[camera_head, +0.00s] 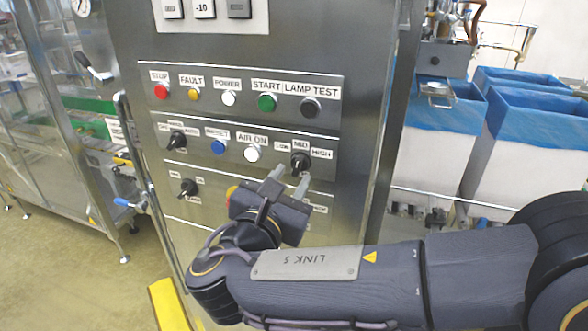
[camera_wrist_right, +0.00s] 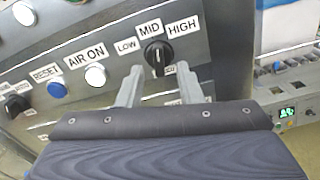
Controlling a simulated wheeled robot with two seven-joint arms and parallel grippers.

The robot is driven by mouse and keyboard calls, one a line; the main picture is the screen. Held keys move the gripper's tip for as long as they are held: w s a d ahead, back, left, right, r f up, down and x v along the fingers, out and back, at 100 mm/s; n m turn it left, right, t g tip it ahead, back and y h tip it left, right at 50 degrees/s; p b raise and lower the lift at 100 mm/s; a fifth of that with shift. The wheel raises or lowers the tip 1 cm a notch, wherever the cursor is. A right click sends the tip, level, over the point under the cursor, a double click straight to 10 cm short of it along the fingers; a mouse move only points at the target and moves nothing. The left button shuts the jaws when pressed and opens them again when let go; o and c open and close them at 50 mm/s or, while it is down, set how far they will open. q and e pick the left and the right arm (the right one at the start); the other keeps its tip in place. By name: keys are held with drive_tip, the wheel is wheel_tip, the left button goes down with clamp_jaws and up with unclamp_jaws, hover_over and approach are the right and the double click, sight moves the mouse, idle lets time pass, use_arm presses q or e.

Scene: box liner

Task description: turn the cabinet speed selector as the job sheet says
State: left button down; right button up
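The speed selector (camera_head: 300,162) is a black rotary knob on the grey cabinet panel, with labels LOW, MID and HIGH around it. In the right wrist view the selector (camera_wrist_right: 157,54) appears to point up toward MID. My right gripper (camera_head: 291,176) is just below the selector in the head view. In the wrist view the right gripper (camera_wrist_right: 159,70) is open, its two grey fingers apart, one on each side below the knob. I cannot tell whether they touch it. My left gripper is not in view. I cannot make out a job sheet.
Beside the selector are a white AIR ON button (camera_head: 252,154), a blue RESET button (camera_head: 218,147) and another black selector (camera_head: 177,140). A row of lamps and buttons, including red STOP (camera_head: 161,91), lies above. Blue-lined white boxes (camera_head: 440,145) stand right of the cabinet.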

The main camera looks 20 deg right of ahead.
drive_tip(key=shift+x, duration=0.95)
drive_tip(key=shift+c, duration=0.4)
clamp_jaws()
